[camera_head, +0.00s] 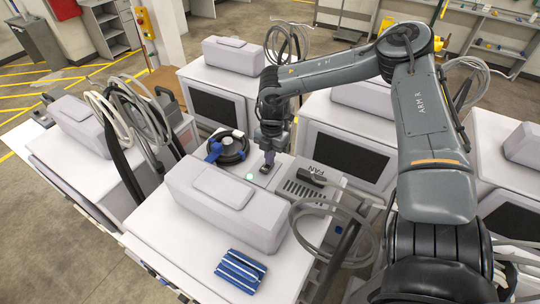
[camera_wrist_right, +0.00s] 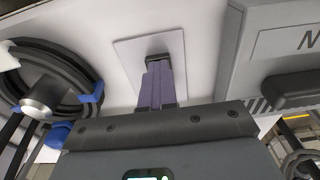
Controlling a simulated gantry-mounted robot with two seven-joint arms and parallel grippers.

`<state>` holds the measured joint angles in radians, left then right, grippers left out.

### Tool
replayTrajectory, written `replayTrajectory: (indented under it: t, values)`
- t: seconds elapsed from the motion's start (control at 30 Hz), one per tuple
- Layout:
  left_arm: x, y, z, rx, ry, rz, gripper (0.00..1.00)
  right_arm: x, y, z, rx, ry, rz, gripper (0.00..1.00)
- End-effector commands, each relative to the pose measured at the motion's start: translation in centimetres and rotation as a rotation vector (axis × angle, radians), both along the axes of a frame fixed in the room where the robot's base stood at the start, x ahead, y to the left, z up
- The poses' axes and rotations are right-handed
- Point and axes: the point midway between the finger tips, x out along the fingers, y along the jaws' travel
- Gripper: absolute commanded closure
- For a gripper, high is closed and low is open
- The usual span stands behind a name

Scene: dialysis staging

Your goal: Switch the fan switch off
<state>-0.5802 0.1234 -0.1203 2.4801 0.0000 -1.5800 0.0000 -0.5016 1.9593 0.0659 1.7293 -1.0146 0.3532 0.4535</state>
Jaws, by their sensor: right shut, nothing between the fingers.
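The fan switch (camera_wrist_right: 158,57) is a small dark piece on a light square plate (camera_wrist_right: 130,55) in the right wrist view. My right gripper (camera_wrist_right: 160,68) has its purple fingers shut and empty, with the tips at the switch and covering part of it. I cannot tell whether they touch it or which way the switch is set. In the head view my right gripper (camera_head: 267,167) points down at the plate, beside a grey vented box marked FAN (camera_head: 308,190). A small green light (camera_head: 250,177) shows just left of the plate. My left gripper is not in view.
A black round reel with blue clips (camera_head: 228,148) lies left of the gripper. A long pale case (camera_head: 228,205) stands in front. Blue-and-white packs (camera_head: 241,270) lie on the white top. Looped grey hoses (camera_head: 335,225) hang to the right. Other white machines stand around.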

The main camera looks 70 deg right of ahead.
Motion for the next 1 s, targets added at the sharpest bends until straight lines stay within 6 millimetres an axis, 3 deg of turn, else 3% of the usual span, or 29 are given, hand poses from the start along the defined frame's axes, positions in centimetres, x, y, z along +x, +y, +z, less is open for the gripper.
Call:
replayTrajectory:
  t: [0.03, 0.23, 0.67, 0.83, 1.0]
  values:
    - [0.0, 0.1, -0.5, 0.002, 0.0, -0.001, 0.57, -0.3, 0.7, -0.9, 0.016, 0.004, 0.004, 1.0]
    - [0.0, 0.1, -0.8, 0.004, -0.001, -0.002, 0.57, -0.3, 1.6, -0.9, 0.022, 0.007, 0.004, 1.0]
    - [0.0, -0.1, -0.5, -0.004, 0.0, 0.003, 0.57, -0.3, 1.7, -0.5, 0.023, 0.006, 0.004, 1.0]
    - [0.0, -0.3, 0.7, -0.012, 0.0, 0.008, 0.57, -0.3, 1.3, 1.1, 0.016, 0.003, 0.0, 1.0]
    - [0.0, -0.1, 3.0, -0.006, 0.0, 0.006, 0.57, -0.2, 0.3, 4.4, -0.001, -0.002, -0.008, 1.0]
